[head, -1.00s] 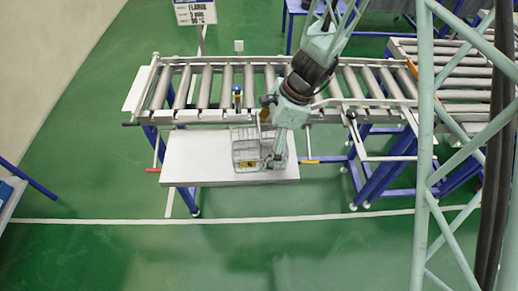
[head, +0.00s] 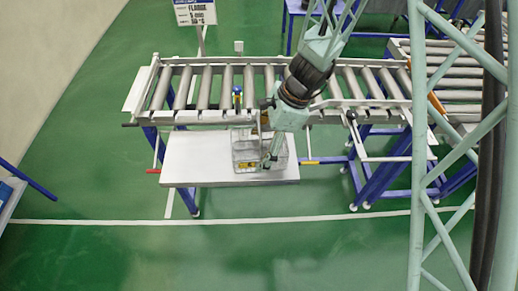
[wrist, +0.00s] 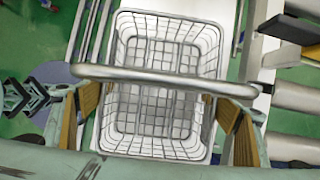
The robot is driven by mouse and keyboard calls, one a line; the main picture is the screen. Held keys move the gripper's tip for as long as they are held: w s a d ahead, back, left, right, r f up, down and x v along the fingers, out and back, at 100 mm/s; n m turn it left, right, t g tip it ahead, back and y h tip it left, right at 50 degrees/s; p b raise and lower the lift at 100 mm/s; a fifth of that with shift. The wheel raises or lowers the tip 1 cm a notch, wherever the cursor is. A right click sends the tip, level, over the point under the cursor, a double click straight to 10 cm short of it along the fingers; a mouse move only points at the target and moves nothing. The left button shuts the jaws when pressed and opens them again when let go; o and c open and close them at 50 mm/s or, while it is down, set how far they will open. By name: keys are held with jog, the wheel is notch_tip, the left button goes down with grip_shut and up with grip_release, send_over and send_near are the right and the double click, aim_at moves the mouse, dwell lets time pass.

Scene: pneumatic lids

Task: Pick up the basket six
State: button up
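A wire basket (head: 243,153) stands on a light grey shelf (head: 200,172) in front of the roller conveyor. A small yellow label is on its front, and I cannot read a number. In the wrist view the basket (wrist: 160,140) looks empty, with its thick curved handle (wrist: 160,78) crossing above it. My gripper (head: 268,158) is over the right part of the basket. In the wrist view my gripper (wrist: 160,112) is wide open, with one tan-padded finger on each side. The handle passes near both fingertips; I cannot tell whether they touch it.
The roller conveyor (head: 227,85) runs behind the shelf, with a small blue and yellow item (head: 237,95) on its near rail. A sign (head: 195,12) stands behind. The left part of the shelf is clear, and open green floor lies in front.

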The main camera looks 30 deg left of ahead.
jog(key=shift+c, duration=1.4)
jog(key=shift+r, duration=0.2)
jog(key=shift+r, duration=1.5)
jog(key=shift+s+d+r, duration=0.1)
jog(key=shift+s+d, duration=0.05)
jog(key=shift+d, duration=0.05)
jog(key=s+d+b, duration=0.1)
jog(key=s+d, duration=0.3)
jog(key=d, duration=0.2)
jog(key=s+d+r, duration=0.1)
jog(key=s+d, duration=0.3)
jog(key=d, duration=0.3)
jog(key=shift+r+b, duration=0.2)
jog(key=shift+b, duration=0.2)
jog(key=shift+s+d, duration=0.1)
